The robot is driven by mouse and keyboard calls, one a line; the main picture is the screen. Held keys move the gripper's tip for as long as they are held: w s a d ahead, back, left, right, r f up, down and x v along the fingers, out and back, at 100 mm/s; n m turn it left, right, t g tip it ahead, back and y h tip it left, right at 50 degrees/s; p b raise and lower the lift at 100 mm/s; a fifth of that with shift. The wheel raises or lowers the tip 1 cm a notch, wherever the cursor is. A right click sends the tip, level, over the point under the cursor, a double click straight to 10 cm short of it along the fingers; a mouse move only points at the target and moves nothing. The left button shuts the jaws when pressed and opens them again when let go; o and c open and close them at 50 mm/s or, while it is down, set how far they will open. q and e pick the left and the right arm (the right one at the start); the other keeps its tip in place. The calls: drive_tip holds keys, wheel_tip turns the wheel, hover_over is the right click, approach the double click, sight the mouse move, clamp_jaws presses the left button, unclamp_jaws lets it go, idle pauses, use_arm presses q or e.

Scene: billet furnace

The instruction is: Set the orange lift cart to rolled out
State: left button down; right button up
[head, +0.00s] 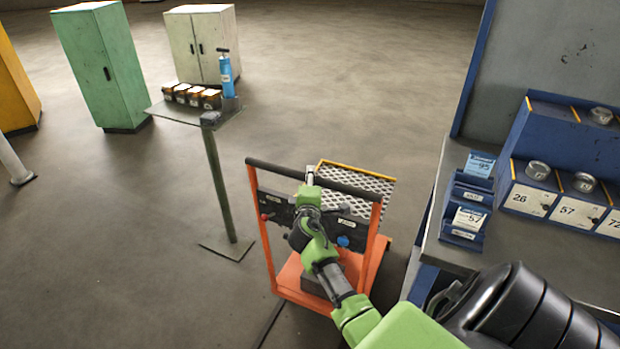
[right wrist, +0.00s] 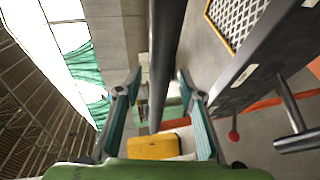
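The orange lift cart (head: 266,235) stands upright in the middle of the head view. It has a black handle bar (head: 272,169) across its top, a dark panel with a red knob (head: 264,217) and a blue knob (head: 343,241), and a mesh platform (head: 357,186) behind. My right gripper (head: 310,178) is at the handle bar. In the right wrist view, the open fingers of my right gripper (right wrist: 158,76) lie either side of the black bar (right wrist: 164,50), with gaps visible; I cannot tell contact. My left gripper is not in view.
A blue-edged workbench (head: 455,245) with label holders and numbered bins stands close on the cart's right. A small post table (head: 205,118) with jars and a blue bottle stands to its left. Green (head: 102,65) and white (head: 200,42) cabinets stand behind. Floor beyond the cart is clear.

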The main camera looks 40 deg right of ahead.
drive_tip(key=shift+w+d+f, duration=0.15)
drive_tip(key=shift+w+d, duration=0.3)
drive_tip(key=shift+w, duration=0.05)
clamp_jaws()
drive_tip(key=shift+a, duration=0.1)
